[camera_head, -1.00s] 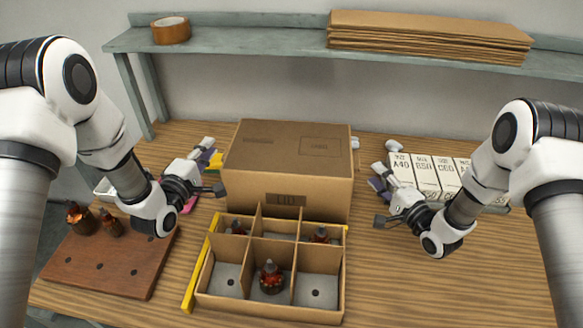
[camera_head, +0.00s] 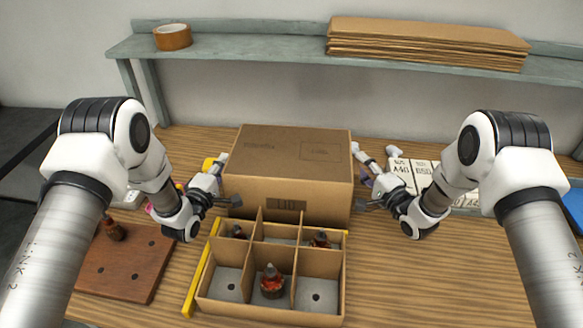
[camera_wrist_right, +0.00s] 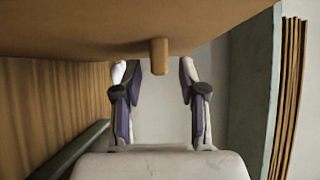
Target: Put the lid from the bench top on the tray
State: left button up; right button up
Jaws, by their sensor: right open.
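The lid (camera_head: 288,168) is a large brown cardboard cover marked LID, resting on the bench top behind the tray. The divided cardboard tray (camera_head: 270,312) stands in front of it, with copper-and-dark armatures (camera_head: 272,282) in three of its compartments. My left gripper (camera_head: 229,180) is open at the lid's left side. My right gripper (camera_head: 358,179) is open at the lid's right side. In the right wrist view a small brown tab (camera_wrist_right: 159,57) sticks out from the lid's wall (camera_wrist_right: 110,28), in line with the gap between my open right fingers (camera_wrist_right: 158,85). Contact is not visible.
A wooden board (camera_head: 122,265) with an armature lies at the left. Yellow strips (camera_head: 200,275) run along the tray's left and back edges. White labelled boxes (camera_head: 422,172) stand at the right. A shelf (camera_head: 260,45) spans the back wall. The right front bench is clear.

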pick_arm(q)
jog(key=shift+x, duration=0.9)
pick_arm(e)
jog(key=shift+w+a, duration=0.3)
jog(key=shift+w, duration=0.1)
pick_arm(q)
jog(key=c, duration=0.3)
pick_arm(e)
jog(key=c, duration=0.3)
pick_arm(q)
grip_shut()
pick_arm(e)
grip_shut()
